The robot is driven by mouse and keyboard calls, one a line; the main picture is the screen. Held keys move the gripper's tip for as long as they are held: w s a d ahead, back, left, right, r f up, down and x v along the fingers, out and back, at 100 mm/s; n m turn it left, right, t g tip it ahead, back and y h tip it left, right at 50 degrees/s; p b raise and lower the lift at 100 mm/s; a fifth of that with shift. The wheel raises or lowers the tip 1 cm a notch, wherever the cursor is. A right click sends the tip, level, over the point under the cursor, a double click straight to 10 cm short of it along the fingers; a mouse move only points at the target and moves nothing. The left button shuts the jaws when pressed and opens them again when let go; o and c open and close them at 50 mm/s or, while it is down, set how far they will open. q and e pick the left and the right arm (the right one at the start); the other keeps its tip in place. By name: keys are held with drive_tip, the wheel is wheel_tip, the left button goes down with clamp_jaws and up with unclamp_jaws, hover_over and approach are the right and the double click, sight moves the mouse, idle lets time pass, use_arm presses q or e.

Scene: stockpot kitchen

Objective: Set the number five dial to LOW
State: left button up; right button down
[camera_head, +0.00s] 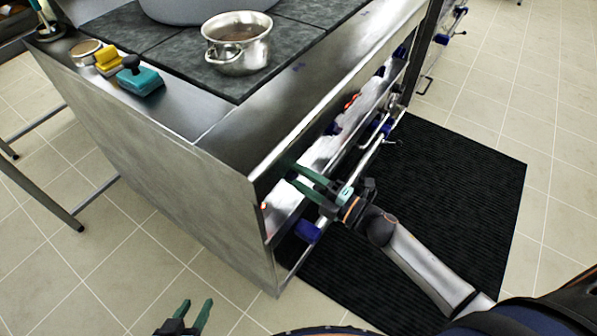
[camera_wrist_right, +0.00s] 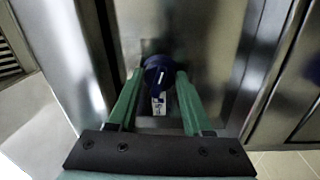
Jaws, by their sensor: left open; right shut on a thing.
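A round blue dial (camera_wrist_right: 157,66) with a white pointer line sits on the steel front panel in the right wrist view. The line points up, tilted slightly right. A small label with white and blue patches (camera_wrist_right: 159,103) is just below it, too small to read. My right gripper (camera_wrist_right: 158,78) has its green fingers closed on either side of the dial. In the head view my right gripper (camera_head: 294,174) reaches the stove's front near its close corner, mostly hiding the dial. My left gripper (camera_head: 197,303) is open and empty over the floor at the bottom.
The steel stove (camera_head: 190,185) carries a small pot (camera_head: 238,45), a larger grey pot (camera_head: 200,10), and yellow (camera_head: 108,62) and teal (camera_head: 140,80) scrubbing items. A blue part (camera_head: 307,231) shows low on its front. A black mat (camera_head: 440,220) lies on the tiled floor.

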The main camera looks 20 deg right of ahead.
idle(0.3)
drive_tip(key=shift+c, duration=1.6)
unclamp_jaws()
drive_tip(key=r+v, duration=0.1)
drive_tip(key=v, duration=1.1)
drive_tip(key=shift+s+f, duration=0.3)
drive_tip(key=shift+f, duration=0.15)
drive_tip(key=shift+d, duration=0.1)
